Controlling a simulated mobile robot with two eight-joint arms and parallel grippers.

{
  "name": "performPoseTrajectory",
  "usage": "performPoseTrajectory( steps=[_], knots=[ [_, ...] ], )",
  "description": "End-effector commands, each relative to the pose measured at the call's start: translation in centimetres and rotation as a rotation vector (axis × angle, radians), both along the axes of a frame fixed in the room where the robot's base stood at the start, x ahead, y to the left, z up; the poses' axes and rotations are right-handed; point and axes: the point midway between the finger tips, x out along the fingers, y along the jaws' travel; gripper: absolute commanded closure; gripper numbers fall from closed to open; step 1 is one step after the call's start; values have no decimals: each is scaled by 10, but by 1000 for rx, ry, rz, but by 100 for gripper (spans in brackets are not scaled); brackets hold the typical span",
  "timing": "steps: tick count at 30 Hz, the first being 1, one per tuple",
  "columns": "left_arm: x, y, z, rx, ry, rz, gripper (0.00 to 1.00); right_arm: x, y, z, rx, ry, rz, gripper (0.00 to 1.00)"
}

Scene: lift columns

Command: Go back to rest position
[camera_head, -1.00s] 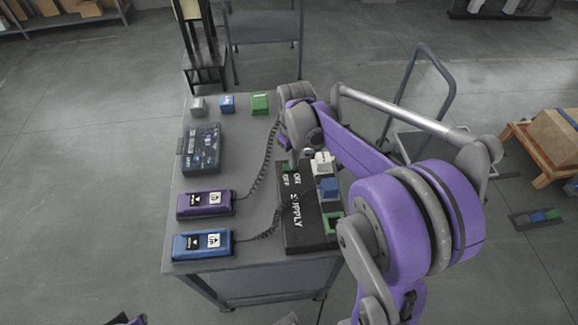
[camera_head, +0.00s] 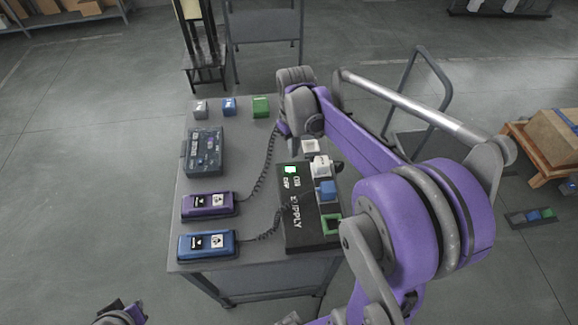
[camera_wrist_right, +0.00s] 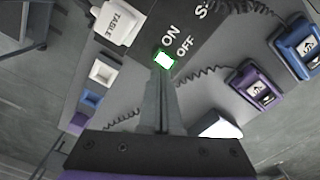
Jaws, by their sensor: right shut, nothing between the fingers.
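The right gripper (camera_wrist_right: 160,85) is shut and empty in the right wrist view. Its fingertips are close to the lit green switch (camera_wrist_right: 165,60), between the ON and OFF labels; contact cannot be told. In the head view the switch (camera_head: 291,169) glows on the black supply box (camera_head: 300,235). The right arm arches over the table's right side, and its fingers are mostly hidden there. The left gripper (camera_head: 122,312) shows only partly at the bottom left edge of the head view, clear of the table, and its jaws cannot be read.
The grey table (camera_head: 250,165) carries a purple handset (camera_head: 208,205), a blue handset (camera_head: 207,245), a dark box (camera_head: 205,152) and three small blocks at its far edge. Coiled cables run near the supply box. A trolley handle (camera_head: 440,75) stands right; floor to the left is clear.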

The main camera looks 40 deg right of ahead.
Motion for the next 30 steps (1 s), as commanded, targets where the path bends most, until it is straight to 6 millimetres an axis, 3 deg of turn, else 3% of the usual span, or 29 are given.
performPoseTrajectory(
  steps=[20,25,30],
  knots=[
    [1,0,3,0,-3,0,100,-2,5,6,-4,-10,0,100],
    [1,0,3,0,-3,0,100,-23,40,14,-26,-89,3,100],
    [1,0,3,0,-3,0,100,-62,88,16,-41,-230,-2,100]
  ],
)
